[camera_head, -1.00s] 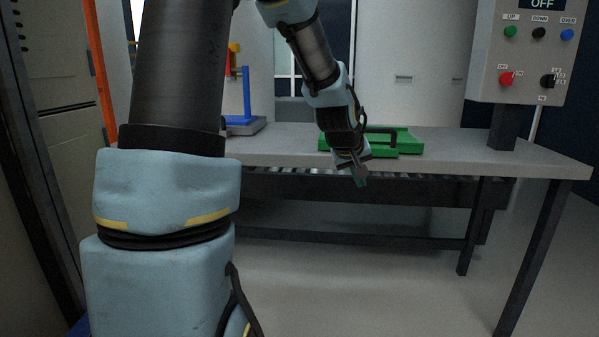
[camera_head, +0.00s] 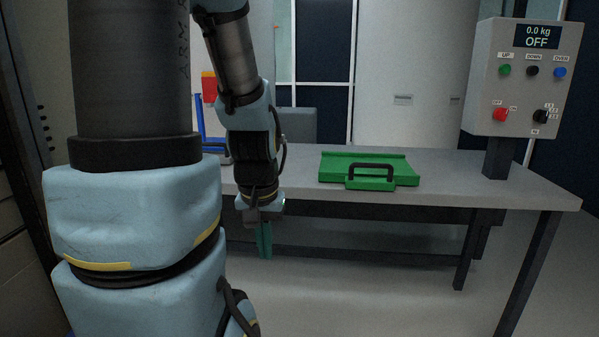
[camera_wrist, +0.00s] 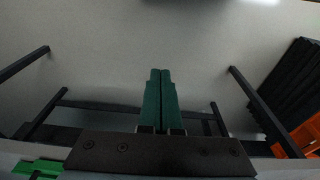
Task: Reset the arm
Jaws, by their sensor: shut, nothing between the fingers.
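My arm runs down the left part of the head view. My gripper (camera_head: 264,240) hangs in front of the table's near edge, its green fingers pointing down, shut and empty. In the wrist view the two green fingers of my gripper (camera_wrist: 160,100) lie side by side, touching, over bare floor.
A grey table (camera_head: 460,180) carries a green tray-like piece with a black handle (camera_head: 362,166). A control box (camera_head: 525,80) stands at its right, reading 0.0 kg and OFF. Dark table legs (camera_head: 530,265) stand in front. The floor (camera_head: 390,290) is clear. Orange shows at right in the wrist view (camera_wrist: 302,140).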

